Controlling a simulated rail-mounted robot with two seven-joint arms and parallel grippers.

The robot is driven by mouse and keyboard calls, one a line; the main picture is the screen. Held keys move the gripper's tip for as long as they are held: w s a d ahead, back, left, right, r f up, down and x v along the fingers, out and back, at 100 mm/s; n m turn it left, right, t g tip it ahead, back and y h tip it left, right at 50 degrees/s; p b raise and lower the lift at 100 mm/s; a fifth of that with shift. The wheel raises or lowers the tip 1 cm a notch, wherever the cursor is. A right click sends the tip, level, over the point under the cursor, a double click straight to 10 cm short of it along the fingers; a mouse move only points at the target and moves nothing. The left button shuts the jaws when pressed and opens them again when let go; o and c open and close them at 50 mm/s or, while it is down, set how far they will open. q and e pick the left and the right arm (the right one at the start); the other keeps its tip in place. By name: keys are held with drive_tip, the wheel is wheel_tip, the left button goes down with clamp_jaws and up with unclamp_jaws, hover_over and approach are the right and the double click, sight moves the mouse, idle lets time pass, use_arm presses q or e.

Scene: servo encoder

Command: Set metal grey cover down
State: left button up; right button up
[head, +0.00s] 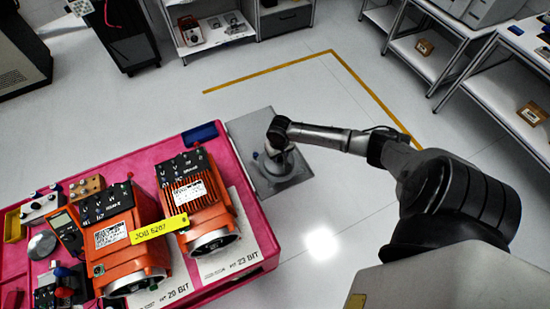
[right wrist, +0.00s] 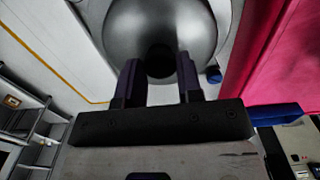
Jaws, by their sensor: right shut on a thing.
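My right gripper (right wrist: 160,85) is shut on the metal grey cover (right wrist: 160,25), a smooth round piece between the two dark fingers in the right wrist view. In the head view, my right gripper (head: 277,152) is over the grey plate (head: 246,124) beside the pink cart. A round grey shape under the gripper is partly hidden by my wrist. I cannot tell whether the cover touches the plate. My left gripper is not in view.
The pink cart (head: 165,151) carries two orange motors (head: 118,245) (head: 196,196), a yellow job label (head: 160,228), a blue block (head: 199,134) and small tools. Shelves (head: 480,70) stand at the right. The floor beyond the plate is clear, with a yellow line.

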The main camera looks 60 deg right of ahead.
drive_tip(key=shift+w+d+f, duration=0.25)
drive_tip(key=shift+w+f, duration=0.1)
drive_tip(key=shift+w, duration=0.2)
drive_tip(key=shift+w+d+f, duration=0.25)
drive_tip(key=shift+w+f, duration=0.1)
drive_tip(key=shift+w, duration=0.2)
drive_tip(key=shift+f+b, duration=0.4)
drive_tip(key=shift+f, duration=1.55)
drive_tip(key=o, duration=0.9)
drive_tip(key=shift+s, duration=0.1)
